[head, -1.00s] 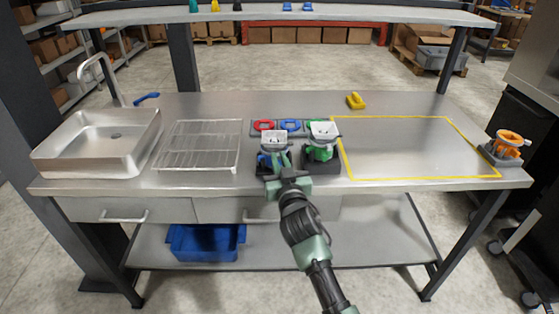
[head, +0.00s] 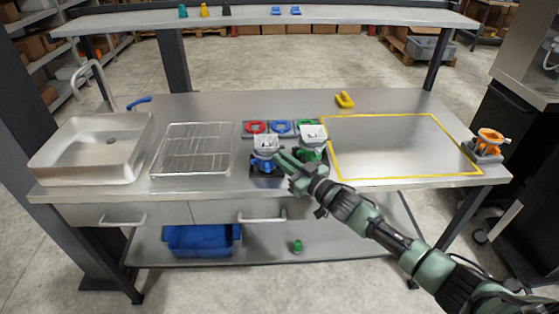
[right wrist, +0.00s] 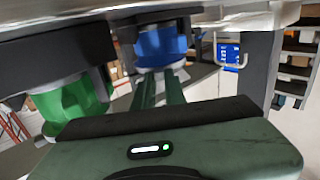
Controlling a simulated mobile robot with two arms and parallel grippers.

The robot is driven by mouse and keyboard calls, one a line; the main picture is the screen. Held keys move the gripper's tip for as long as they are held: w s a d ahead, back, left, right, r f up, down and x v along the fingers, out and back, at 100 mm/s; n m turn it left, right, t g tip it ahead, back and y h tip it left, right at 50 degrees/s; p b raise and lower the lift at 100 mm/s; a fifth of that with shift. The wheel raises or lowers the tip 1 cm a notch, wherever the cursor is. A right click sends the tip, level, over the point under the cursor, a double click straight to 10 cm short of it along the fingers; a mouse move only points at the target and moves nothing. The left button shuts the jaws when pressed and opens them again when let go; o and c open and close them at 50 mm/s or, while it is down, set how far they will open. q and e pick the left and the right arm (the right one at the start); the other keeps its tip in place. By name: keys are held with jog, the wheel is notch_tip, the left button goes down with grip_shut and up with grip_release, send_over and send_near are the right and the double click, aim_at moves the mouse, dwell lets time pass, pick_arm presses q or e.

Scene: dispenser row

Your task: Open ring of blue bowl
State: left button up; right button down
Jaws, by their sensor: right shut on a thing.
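The blue bowl (head: 264,166) stands near the table's front edge, with a grey-white top (head: 266,146) and a blue lower part. In the right wrist view its blue part (right wrist: 160,45) is at the far end of my fingers. My right gripper (head: 279,157) reaches in from the right at its right side. It is shut on part of the blue bowl, apparently its ring. The fingers (right wrist: 158,88) hide the exact grip. My left gripper is not in view.
The green bowl unit (head: 313,136) stands close on the right, also in the right wrist view (right wrist: 70,105). Behind are red (head: 255,127), blue (head: 281,127) and green rings. A wire rack (head: 192,150) is left; the yellow-outlined area (head: 395,148) is clear.

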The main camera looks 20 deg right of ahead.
jog(key=shift+w+d+n+g+y+b, duration=0.35)
jog(key=shift+n+y, duration=0.25)
jog(key=shift+y, duration=0.2)
jog(key=shift+s, duration=0.1)
jog(key=c, duration=1.4)
grip_release()
jog(key=shift+c, duration=0.2)
jog(key=shift+s, duration=0.1)
jog(key=shift+s+d+f, duration=0.1)
jog(key=shift+s+d, duration=0.1)
jog(key=shift+s, duration=0.05)
jog(key=b+v, duration=0.1)
jog(key=v, duration=0.6)
